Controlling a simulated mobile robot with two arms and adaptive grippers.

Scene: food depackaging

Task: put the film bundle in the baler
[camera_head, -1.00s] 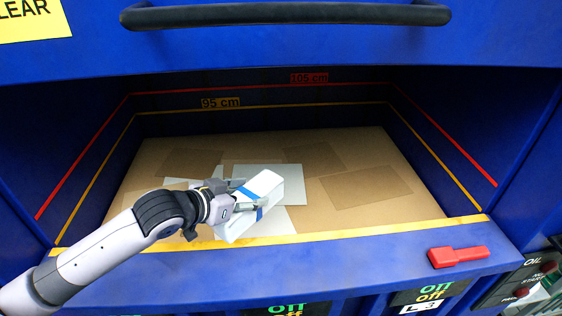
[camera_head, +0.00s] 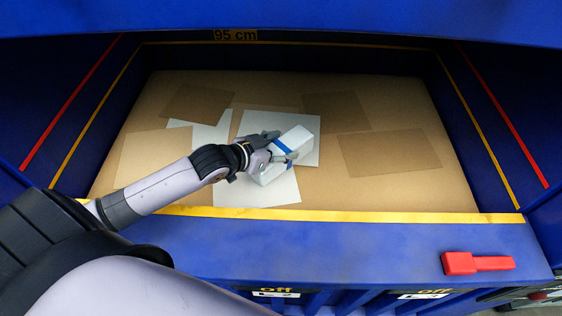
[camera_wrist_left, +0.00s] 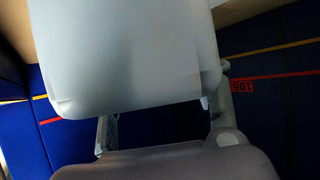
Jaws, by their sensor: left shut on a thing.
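The film bundle (camera_head: 299,138) is a white block with a blue band, seen in the head view inside the open chamber of the blue baler (camera_head: 350,237). My left gripper (camera_head: 283,147) is shut on it, with one finger on each side near the blue band. The bundle lies past the yellow front edge, over pale sheets on the brown floor. I cannot tell whether it touches them. In the left wrist view a large pale surface (camera_wrist_left: 130,55), apparently the bundle, fills the upper middle between the fingers. My right gripper is not in view.
The yellow-topped front sill (camera_head: 400,217) crosses below my arm. Blue side walls with red and yellow lines bound the chamber. A red handle-like part (camera_head: 478,263) sits on the front ledge at right. The chamber floor (camera_head: 400,193) has free room to the right.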

